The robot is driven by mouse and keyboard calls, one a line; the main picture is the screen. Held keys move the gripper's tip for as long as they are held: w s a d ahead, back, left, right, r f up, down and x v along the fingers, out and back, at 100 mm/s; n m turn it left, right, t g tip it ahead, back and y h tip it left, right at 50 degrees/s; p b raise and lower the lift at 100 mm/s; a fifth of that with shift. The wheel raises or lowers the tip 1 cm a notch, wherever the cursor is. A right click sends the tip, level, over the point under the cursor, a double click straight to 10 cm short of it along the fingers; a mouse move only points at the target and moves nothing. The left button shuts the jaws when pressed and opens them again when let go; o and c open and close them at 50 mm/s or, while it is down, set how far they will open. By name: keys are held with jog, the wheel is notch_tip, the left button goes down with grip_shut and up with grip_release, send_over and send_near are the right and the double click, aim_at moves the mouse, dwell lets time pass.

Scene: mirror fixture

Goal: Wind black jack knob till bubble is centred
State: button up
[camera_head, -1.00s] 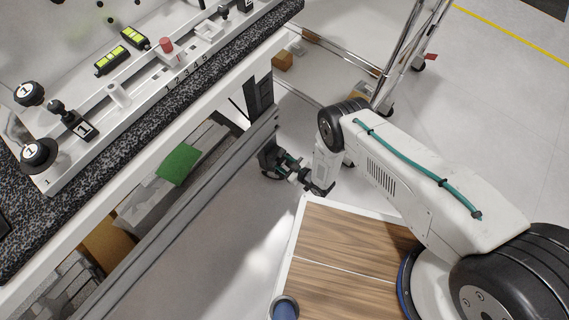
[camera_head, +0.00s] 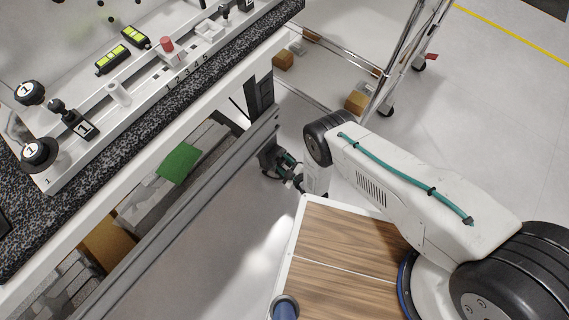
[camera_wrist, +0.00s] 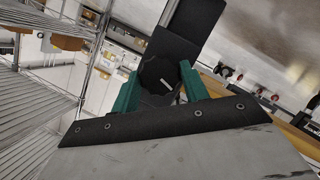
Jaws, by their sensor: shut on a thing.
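The black jack knob (camera_wrist: 160,76), many-sided with a short white mark, sits on a black housing below the table edge in the wrist view. My gripper (camera_wrist: 160,82) has its two green fingers on either side of the knob, shut on it. In the head view my gripper (camera_head: 286,168) is low beside the table's front rail, partly hidden by my arm. Two black-framed levels with yellow-green vials, a nearer one (camera_head: 112,59) and a farther one (camera_head: 135,38), lie on the fixture. Their bubbles are too small to place.
The white fixture (camera_head: 118,92) stands on a speckled slab (camera_head: 100,160), with black knobs marked 1 (camera_head: 38,153) and a red knob (camera_head: 166,46). A grey rail (camera_head: 190,215) runs along the table front. A wire trolley (camera_head: 398,60) stands behind my arm. Open floor lies right.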

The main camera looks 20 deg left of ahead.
jog(key=shift+n+t, duration=0.6)
jog(key=shift+n, duration=0.2)
jog(key=o, duration=1)
jog(key=shift+s, duration=0.1)
jog(key=v, duration=0.7)
jog(key=shift+s+d+r, duration=0.1)
jog(key=shift+s+d, duration=0.1)
jog(key=shift+d, duration=0.05)
